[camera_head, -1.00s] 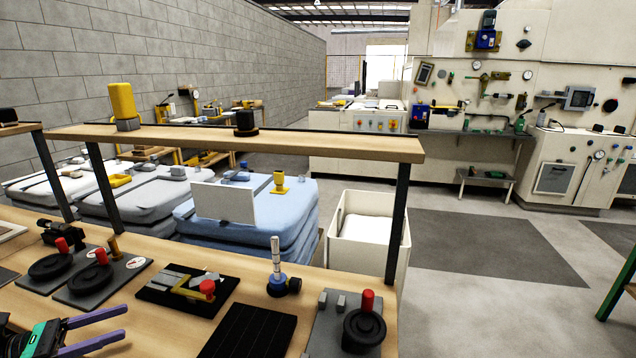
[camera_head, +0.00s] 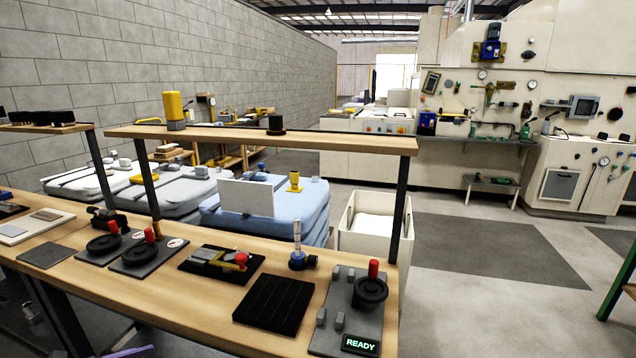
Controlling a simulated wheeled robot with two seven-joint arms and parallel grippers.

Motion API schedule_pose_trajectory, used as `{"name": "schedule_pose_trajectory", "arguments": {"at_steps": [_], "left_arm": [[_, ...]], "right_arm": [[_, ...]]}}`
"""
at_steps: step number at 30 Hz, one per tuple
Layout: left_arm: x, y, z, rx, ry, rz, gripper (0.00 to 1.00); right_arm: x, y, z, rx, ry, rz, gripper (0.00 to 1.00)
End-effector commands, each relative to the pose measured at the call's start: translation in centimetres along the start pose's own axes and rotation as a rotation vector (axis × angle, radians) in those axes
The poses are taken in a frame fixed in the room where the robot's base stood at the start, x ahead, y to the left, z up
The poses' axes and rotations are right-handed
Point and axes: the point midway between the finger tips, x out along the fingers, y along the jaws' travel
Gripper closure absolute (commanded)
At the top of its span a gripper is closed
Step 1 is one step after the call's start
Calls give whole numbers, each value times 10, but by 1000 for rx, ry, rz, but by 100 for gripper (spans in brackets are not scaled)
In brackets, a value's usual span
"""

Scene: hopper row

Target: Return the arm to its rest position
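My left gripper (camera_head: 128,352) shows only as a sliver of a purple finger at the bottom edge, left of centre. The rest of it is cut off, so its opening is hidden. The sliver is below the front edge of the wooden bench (camera_head: 120,288) in the picture. I see nothing held in the visible part. My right gripper is not in view.
On the bench are hand-wheel units with red knobs (camera_head: 104,244), a yellow clamp (camera_head: 215,258), a black ribbed pad (camera_head: 272,304) and a right-hand panel (camera_head: 330,317) with a lit READY sign (camera_head: 360,345). A raised shelf (camera_head: 340,142) spans behind.

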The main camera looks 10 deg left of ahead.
Motion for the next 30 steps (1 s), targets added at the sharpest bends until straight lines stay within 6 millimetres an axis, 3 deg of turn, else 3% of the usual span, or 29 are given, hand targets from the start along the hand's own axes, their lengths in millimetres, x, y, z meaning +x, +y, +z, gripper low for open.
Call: {"name": "schedule_pose_trajectory", "arguments": {"at_steps": [5, 8, 11, 12, 14, 17, 18, 21, 24, 27, 30], "left_arm": [[11, -15, -84, 45, 196, 40, 32], [13, -37, -149, 112, 365, 30, 32], [6, -78, -229, 244, 590, -48, 32], [0, -99, -260, 321, 686, -108, 32], [-13, -135, -305, 466, 822, -234, 32], [-38, -205, -366, 820, 996, -572, 32], [-47, -238, -386, 1027, 1019, -771, 32], [-44, -302, -407, 1580, 878, -1232, 32], [-21, -344, -409, 1983, 626, -1485, 32], [-8, -360, -408, 2143, 501, -1560, 32], [-6, -360, -408, 2165, 485, -1570, 32]], "right_arm": [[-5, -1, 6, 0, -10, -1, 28], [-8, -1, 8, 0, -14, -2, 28], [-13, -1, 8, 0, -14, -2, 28], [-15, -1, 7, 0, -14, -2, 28], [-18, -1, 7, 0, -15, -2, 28], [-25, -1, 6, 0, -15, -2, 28], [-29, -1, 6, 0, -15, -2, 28], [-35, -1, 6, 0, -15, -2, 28], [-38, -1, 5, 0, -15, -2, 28], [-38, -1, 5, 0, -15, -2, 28], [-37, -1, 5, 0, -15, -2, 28]]}}
